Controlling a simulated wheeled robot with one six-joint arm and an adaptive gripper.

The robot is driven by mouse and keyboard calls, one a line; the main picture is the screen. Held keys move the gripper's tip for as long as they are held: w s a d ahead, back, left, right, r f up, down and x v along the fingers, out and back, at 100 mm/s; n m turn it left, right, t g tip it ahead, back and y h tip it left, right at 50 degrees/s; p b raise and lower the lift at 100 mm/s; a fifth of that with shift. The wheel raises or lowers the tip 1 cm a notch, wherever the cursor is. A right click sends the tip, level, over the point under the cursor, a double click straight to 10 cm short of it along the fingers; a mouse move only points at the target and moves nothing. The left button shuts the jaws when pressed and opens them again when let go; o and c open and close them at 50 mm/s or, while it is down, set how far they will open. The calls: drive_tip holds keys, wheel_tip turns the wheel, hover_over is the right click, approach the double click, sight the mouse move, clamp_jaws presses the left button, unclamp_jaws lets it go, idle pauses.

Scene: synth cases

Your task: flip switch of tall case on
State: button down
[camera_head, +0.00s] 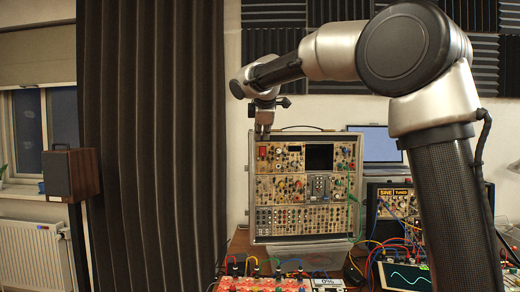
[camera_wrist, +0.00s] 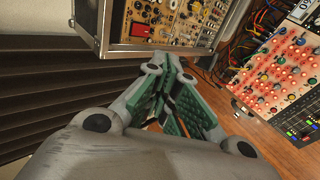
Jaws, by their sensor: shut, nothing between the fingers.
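The tall case (camera_head: 305,190) stands upright on the table in the middle of the head view, its panel full of knobs, jacks and a dark screen. A red switch-like part (camera_head: 263,151) sits at the panel's upper left. In the wrist view the case's metal edge (camera_wrist: 150,50) and the red part (camera_wrist: 155,28) show at the top. My gripper (camera_head: 264,134) is at the case's upper left corner, pointing down, above the red part in the picture. In the wrist view its green-padded fingers (camera_wrist: 172,88) are shut and empty. I cannot tell the switch's position or whether the gripper touches the case.
A smaller case (camera_head: 400,208) with patch cables stands at the right, with a laptop (camera_head: 374,143) behind. Red panels (camera_head: 265,284) and a scope screen (camera_head: 405,276) lie in front. Loose cables hang nearby. A dark curtain (camera_head: 150,140) is at the left.

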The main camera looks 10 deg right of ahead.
sight(260, 152)
drive_tip(key=x, duration=0.8)
drive_tip(key=r+x, duration=0.1)
drive_tip(key=x, duration=0.3)
drive_tip(key=shift+w+f, duration=0.1)
drive_tip(key=shift+w, duration=0.35)
drive_tip(key=shift+w+d, duration=0.2)
drive_tip(key=shift+w, duration=0.55)
